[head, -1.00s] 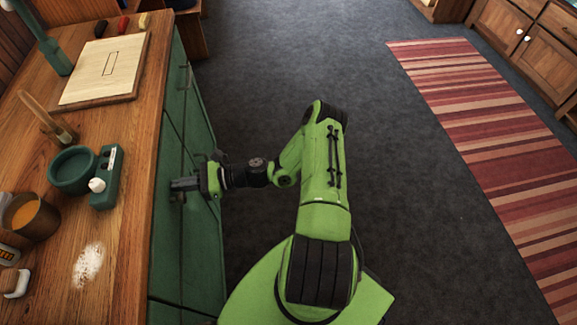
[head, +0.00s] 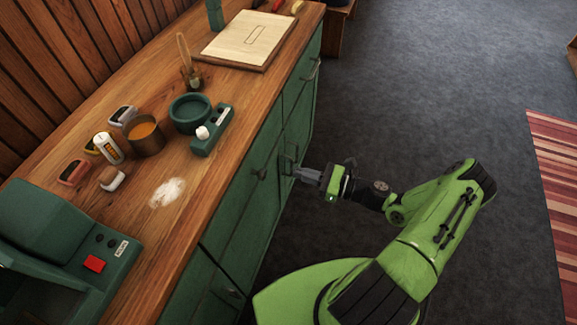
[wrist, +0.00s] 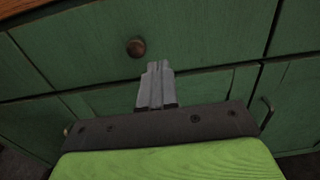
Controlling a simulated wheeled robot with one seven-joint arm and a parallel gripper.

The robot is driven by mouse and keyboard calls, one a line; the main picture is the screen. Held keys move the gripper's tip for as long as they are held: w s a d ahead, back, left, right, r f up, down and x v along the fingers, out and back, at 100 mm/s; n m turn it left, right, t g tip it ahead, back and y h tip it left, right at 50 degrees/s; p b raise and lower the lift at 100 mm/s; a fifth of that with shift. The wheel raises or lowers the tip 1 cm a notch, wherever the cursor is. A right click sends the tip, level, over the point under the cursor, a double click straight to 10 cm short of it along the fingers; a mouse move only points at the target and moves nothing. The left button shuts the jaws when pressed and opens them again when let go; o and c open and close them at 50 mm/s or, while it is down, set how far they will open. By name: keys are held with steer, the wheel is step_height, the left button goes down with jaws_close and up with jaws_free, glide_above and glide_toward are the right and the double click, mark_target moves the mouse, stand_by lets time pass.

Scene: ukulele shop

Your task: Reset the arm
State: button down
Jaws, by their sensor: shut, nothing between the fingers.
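My gripper (head: 298,174) is at the end of my green arm, to the right of the green cabinet front (head: 246,205) in the head view. It also shows in the wrist view (wrist: 157,68), where its grey fingers are together with nothing between them. The fingers point at the cabinet front, close to its drawer and door faces. I cannot tell whether they touch it. A round brown knob (wrist: 136,47) shows just beyond the fingertips, to their left, in the wrist view.
The wooden counter (head: 190,225) holds a wooden board (head: 232,42), a green bowl (head: 189,108), a copper pot (head: 146,142), a white powder patch (head: 167,192) and a green machine (head: 60,245). Dark carpet floor (head: 400,90) is free right of the cabinet. A striped rug (head: 555,170) lies at far right.

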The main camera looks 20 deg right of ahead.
steer(key=shift+v, duration=1.65)
